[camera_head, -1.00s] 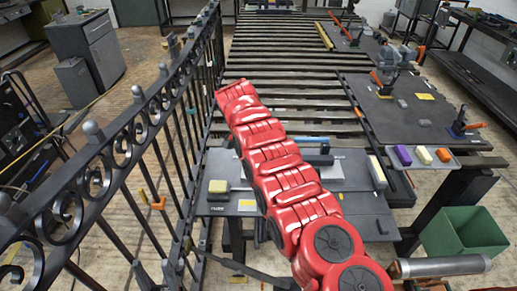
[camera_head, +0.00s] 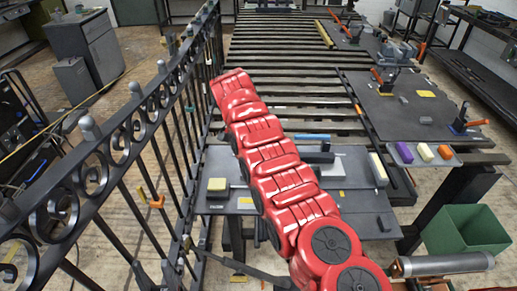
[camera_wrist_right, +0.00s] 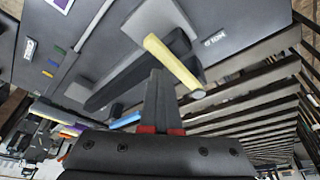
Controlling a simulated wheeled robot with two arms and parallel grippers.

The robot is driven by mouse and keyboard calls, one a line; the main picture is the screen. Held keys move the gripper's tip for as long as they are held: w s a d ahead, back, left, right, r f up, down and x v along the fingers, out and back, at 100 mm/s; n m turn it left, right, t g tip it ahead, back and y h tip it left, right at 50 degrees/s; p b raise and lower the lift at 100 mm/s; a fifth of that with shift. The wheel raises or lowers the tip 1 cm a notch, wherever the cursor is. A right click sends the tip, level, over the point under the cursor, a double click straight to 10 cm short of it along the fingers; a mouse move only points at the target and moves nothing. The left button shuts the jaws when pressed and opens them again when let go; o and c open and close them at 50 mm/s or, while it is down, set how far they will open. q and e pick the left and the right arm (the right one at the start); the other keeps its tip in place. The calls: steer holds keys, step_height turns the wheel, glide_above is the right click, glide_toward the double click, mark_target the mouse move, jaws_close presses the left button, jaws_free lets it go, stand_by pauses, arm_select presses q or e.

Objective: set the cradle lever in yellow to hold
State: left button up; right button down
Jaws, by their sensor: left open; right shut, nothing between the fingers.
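In the right wrist view a yellow lever handle (camera_wrist_right: 174,62) lies aslant by a dark cradle-like body on a grey plate (camera_wrist_right: 230,15) with printed lettering. My right gripper (camera_wrist_right: 157,72) is shut with nothing in it. Its fingertips overlap the handle's lower left side in the picture; I cannot tell whether they touch. In the head view my red arm reaches up and leftward over a dark plate (camera_head: 236,207), hiding part of it. A pale yellow block-like piece (camera_head: 218,184) shows there; I cannot tell whether it is the same handle. I cannot make out my left gripper's fingers.
A black scroll gate (camera_head: 130,150) stands along the left. A slatted bed (camera_head: 290,85) runs away behind the plate. A tray (camera_head: 402,160) with coloured blocks, a green bin (camera_head: 465,232) and a grey cylinder (camera_head: 442,265) lie at right.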

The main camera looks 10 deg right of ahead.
steer(key=p+v, duration=0.3)
steer(key=v, duration=1.2)
steer(key=shift+r+p, duration=0.3)
steer(key=shift+s, duration=0.1)
